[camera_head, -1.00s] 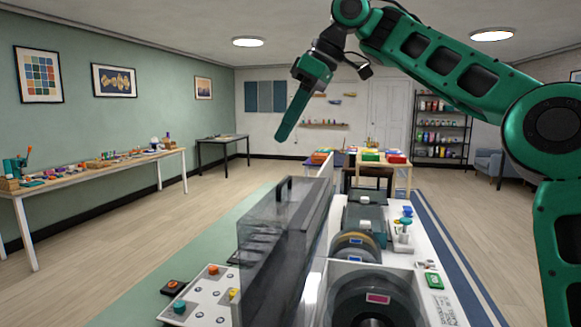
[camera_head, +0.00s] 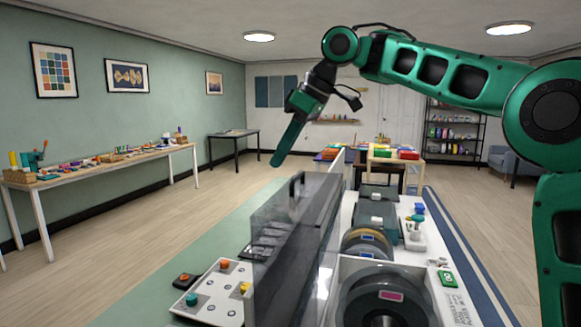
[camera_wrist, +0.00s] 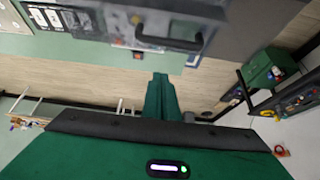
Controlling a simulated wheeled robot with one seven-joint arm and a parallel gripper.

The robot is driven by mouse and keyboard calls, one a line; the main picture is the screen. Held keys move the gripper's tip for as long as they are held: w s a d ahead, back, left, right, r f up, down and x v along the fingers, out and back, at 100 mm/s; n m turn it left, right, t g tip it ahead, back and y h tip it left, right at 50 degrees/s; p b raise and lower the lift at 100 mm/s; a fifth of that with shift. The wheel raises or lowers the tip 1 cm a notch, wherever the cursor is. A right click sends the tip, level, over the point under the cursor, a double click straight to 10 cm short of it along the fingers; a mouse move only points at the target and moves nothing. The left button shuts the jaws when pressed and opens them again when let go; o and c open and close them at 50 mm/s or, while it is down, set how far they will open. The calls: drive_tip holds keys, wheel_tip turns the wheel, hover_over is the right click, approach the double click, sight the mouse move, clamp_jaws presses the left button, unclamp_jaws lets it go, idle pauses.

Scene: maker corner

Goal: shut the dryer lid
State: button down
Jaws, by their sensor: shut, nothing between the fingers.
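The dryer lid (camera_head: 283,245) is a smoky clear cover standing up on its edge, open, on the left side of the dryer. Its dark handle (camera_head: 297,187) is on its upper edge. The dryer's white body (camera_head: 428,290) lies to its right, with spools (camera_head: 385,300) showing inside. My gripper (camera_head: 276,163) is shut and empty, pointing down in the air above and beyond the lid, not touching it. In the wrist view the fingers (camera_wrist: 160,82) are together, and the lid handle (camera_wrist: 168,40) shows past them at the top.
A white panel with buttons (camera_head: 215,290) lies left of the lid. A green box (camera_head: 376,211) and a small knobbed stand (camera_head: 416,236) sit behind the spools. A long side table (camera_head: 100,167) runs along the left wall. The floor between is clear.

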drive_tip(key=shift+s+d+f, duration=0.3)
drive_tip(key=shift+d+f, duration=0.2)
drive_tip(key=shift+d, duration=0.3)
drive_tip(key=shift+s+d+f, duration=0.25)
drive_tip(key=shift+d+f, duration=0.25)
drive_tip(key=shift+d, duration=0.25)
